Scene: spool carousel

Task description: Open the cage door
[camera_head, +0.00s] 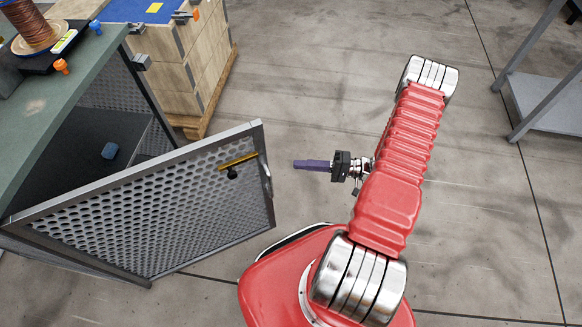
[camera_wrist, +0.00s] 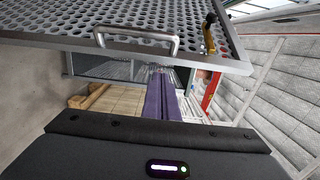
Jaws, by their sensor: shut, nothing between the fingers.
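The cage door (camera_head: 150,205) is a perforated grey metal panel in a frame, swung well open from the cage under the green bench top. In the wrist view the door (camera_wrist: 150,30) spans the top, with a silver bar handle (camera_wrist: 137,42). A yellow bar with a black knob (camera_head: 238,162) sits near the door's free edge; it also shows in the wrist view. My gripper (camera_head: 298,164) has purple fingers, shut and empty, to the right of the door's free edge and apart from it. In the wrist view my fingers (camera_wrist: 162,95) point ahead, below the handle.
A copper wire spool (camera_head: 32,25) and orange knobs are on the green bench top (camera_head: 40,120). Wooden crates (camera_head: 185,70) stand behind. A grey metal table (camera_head: 545,95) is at right. Floor between is clear.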

